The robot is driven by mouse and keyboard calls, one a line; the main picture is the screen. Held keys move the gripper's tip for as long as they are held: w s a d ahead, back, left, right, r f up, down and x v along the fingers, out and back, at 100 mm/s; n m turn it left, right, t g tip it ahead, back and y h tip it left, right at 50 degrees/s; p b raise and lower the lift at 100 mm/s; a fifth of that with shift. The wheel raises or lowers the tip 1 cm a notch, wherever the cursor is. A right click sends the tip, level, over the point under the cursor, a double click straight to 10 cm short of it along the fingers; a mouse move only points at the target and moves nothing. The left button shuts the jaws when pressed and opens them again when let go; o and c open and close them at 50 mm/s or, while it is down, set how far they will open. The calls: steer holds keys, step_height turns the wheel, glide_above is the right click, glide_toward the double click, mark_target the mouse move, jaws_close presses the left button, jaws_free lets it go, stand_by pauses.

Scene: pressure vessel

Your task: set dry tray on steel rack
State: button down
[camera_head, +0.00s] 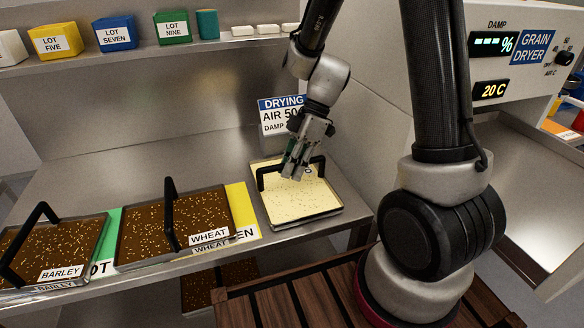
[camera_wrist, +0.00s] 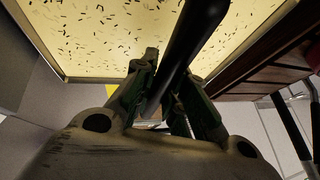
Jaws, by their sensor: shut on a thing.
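A tray with pale, cream-coloured contents and dark specks (camera_head: 300,203) is at the right end of the steel rack (camera_head: 90,165), with a black arched handle (camera_head: 263,179). My gripper (camera_head: 292,172) is shut on that handle; the wrist view shows the black bar (camera_wrist: 178,75) between the fingers (camera_wrist: 165,100). I cannot tell whether the tray rests on the rack or is held just above it. Two trays of brown contents, labelled BARLEY (camera_head: 50,250) and WHEAT (camera_head: 170,228), sit on the rack to the left.
A yellow mat (camera_head: 243,205) and a green mat (camera_head: 108,240) lie by the brown trays. The grain dryer (camera_head: 500,60) stands at the right. A DRYING sign (camera_head: 280,115) stands behind the pale tray. Blocks and white bars line the upper shelf (camera_head: 130,58). Another brown tray (camera_head: 210,285) is below.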

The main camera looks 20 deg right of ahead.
steer(key=shift+f, duration=0.15)
steer(key=c, duration=1.4)
jaws_free()
steer(key=shift+c, duration=0.2)
steer(key=v, duration=1.2)
steer(key=shift+s, duration=0.2)
